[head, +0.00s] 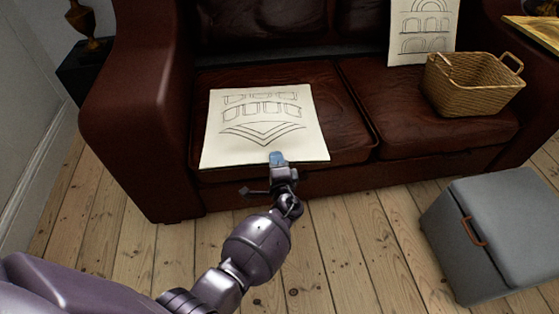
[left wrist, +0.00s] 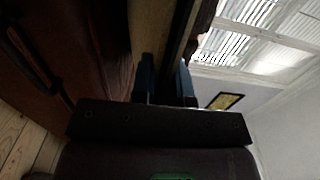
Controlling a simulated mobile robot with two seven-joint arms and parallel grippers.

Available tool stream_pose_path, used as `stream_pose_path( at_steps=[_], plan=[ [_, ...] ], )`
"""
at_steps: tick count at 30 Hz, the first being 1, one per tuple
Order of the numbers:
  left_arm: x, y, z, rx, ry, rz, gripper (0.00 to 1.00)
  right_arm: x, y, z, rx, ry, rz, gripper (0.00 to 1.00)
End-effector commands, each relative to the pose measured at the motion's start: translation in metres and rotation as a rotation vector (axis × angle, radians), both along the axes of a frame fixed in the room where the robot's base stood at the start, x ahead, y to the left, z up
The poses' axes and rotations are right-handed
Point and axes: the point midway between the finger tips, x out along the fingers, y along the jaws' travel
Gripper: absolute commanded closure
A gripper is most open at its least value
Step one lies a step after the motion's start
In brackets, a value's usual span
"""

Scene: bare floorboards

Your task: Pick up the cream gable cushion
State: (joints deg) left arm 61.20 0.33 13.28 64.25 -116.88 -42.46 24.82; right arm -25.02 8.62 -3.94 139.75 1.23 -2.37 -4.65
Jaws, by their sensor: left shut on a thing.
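The cream gable cushion (head: 257,115) lies flat on the left seat of the sofa. It is a thin cream square printed with dark line drawings and a wide chevron. My left gripper (head: 277,157) is at its near edge, right of the middle, and is shut on that edge. In the left wrist view the blue fingertips (left wrist: 165,82) show, but the picture is too dark to make out the pinched edge clearly. My right gripper is in neither view.
The dark red leather sofa (head: 330,182) spans the back. A second cream cushion (head: 422,30) with arch drawings leans on its right side behind a wicker basket (head: 472,85). A grey storage stool (head: 505,235) stands at right. Floorboards (head: 345,255) in front are clear.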

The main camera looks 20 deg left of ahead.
Motion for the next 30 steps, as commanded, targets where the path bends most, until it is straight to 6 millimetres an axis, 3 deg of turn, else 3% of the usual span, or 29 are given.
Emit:
stream_pose_path(
  at_steps=[16, 17, 22, 30],
  plan=[
    [-0.0029, 0.0044, -0.0015, 0.003, 0.002, 0.001, 1.00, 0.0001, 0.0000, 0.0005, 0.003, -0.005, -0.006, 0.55],
    [-0.0030, 0.0045, -0.0017, 0.003, 0.002, 0.001, 0.82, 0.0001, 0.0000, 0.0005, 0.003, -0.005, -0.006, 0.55],
    [-0.0039, 0.0047, -0.0030, 0.003, 0.004, 0.001, 0.56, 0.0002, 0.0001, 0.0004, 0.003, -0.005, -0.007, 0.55],
    [-0.0044, 0.0047, -0.0042, 0.003, 0.007, 0.001, 0.56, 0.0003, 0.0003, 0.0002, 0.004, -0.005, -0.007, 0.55]
  ],
)
